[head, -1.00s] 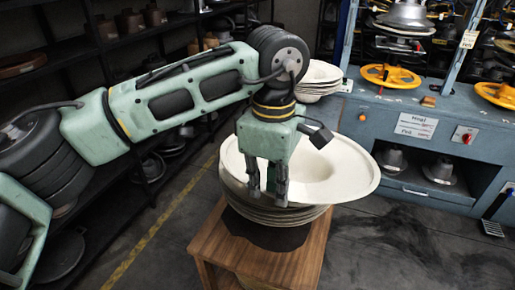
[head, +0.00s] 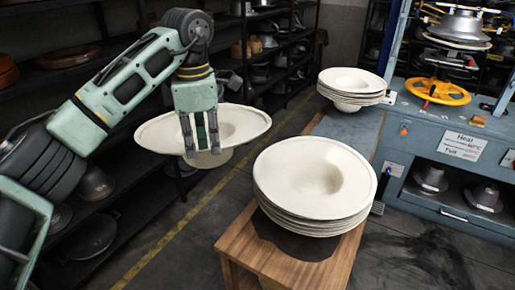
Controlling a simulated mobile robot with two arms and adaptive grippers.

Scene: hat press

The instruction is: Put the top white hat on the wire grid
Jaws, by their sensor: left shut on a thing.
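My left gripper (head: 201,150) is shut on the near rim of a white hat (head: 245,123), a wide-brimmed form with its crown hanging below. The hat is held in the air, left of the wooden stand and apart from the stack. A stack of several white hats (head: 285,178) sits on the stand, brims up, with the top one's hollow crown showing. No wire grid can be made out in the head view. My right gripper is not in view.
The wooden stand (head: 243,243) is in the lower middle. Behind it, a second white stack (head: 352,81) sits by the blue press bench (head: 425,128), which has a yellow handwheel (head: 438,91). Dark shelves (head: 115,170) stand left. Open floor lies between shelves and stand.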

